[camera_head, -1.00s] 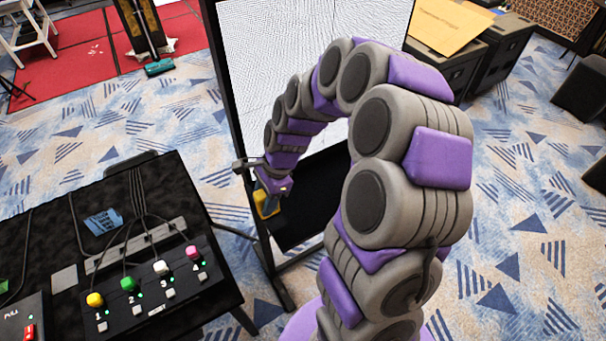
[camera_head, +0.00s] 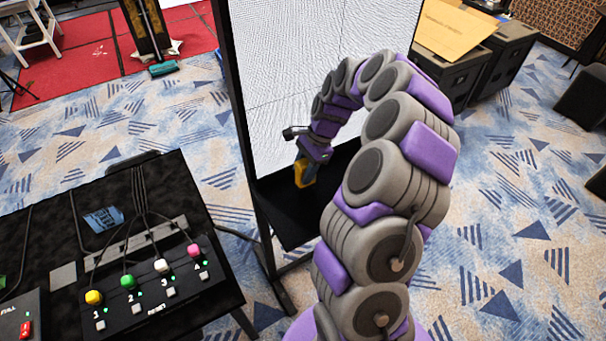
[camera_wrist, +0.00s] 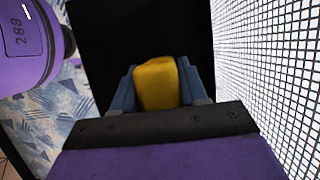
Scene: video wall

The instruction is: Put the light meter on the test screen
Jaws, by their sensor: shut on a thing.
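My gripper (camera_head: 306,172) is shut on the yellow light meter (camera_head: 304,175). In the wrist view the light meter (camera_wrist: 157,84) is a yellow block between my blue fingers (camera_wrist: 160,92). The test screen (camera_head: 300,70) is a tall white panel with a fine grid in a dark frame. My gripper and the meter are in front of its lower part, above a black shelf (camera_head: 290,215). In the wrist view the screen (camera_wrist: 265,70) stands to the right, and the meter appears apart from it. My arm hides the screen's right part.
A black table (camera_head: 150,190) at the lower left holds a button box (camera_head: 150,285) with yellow, green, white and pink knobs. Dark cases (camera_head: 490,60) stand behind the screen at the right. Patterned carpet (camera_head: 510,210) is open at the right.

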